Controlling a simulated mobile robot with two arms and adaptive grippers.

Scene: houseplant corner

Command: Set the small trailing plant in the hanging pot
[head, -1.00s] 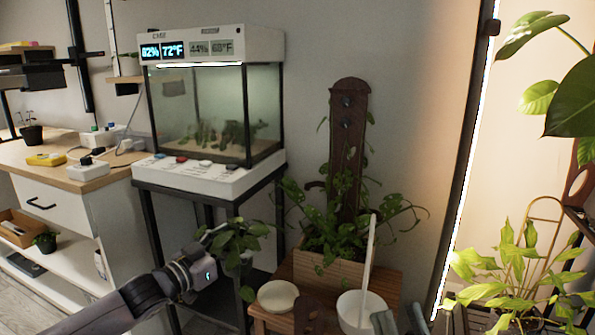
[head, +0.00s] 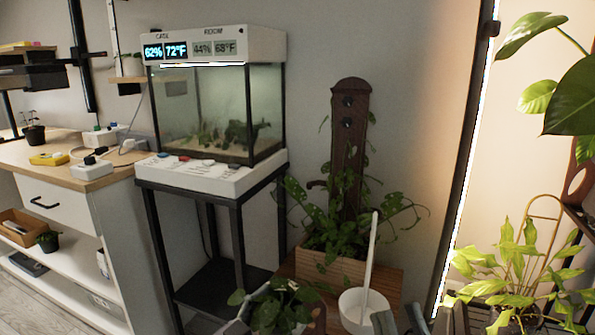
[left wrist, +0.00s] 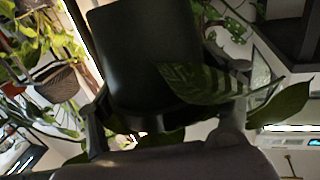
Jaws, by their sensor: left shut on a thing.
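The small trailing plant (head: 282,303) has green leaves and is at the bottom of the head view, in front of the stool. My left gripper (head: 268,326) is mostly hidden by its leaves. In the left wrist view, the plant's dark pot (left wrist: 145,50) sits between the fingers of my left gripper (left wrist: 165,112), which is shut on it; a striped leaf hangs beside it. The white pot (head: 350,312), with a tall white strip rising from it, stands on the stool to the right of the plant. My right gripper (head: 400,321) shows only fingertips, apart, to the right of this pot.
A wooden planter (head: 345,267) with a climbing plant and brown board stands behind the white pot on the wooden stool (head: 300,266). A glass terrarium (head: 215,110) on a black stand is at left. A leafy plant (head: 515,270) is at right.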

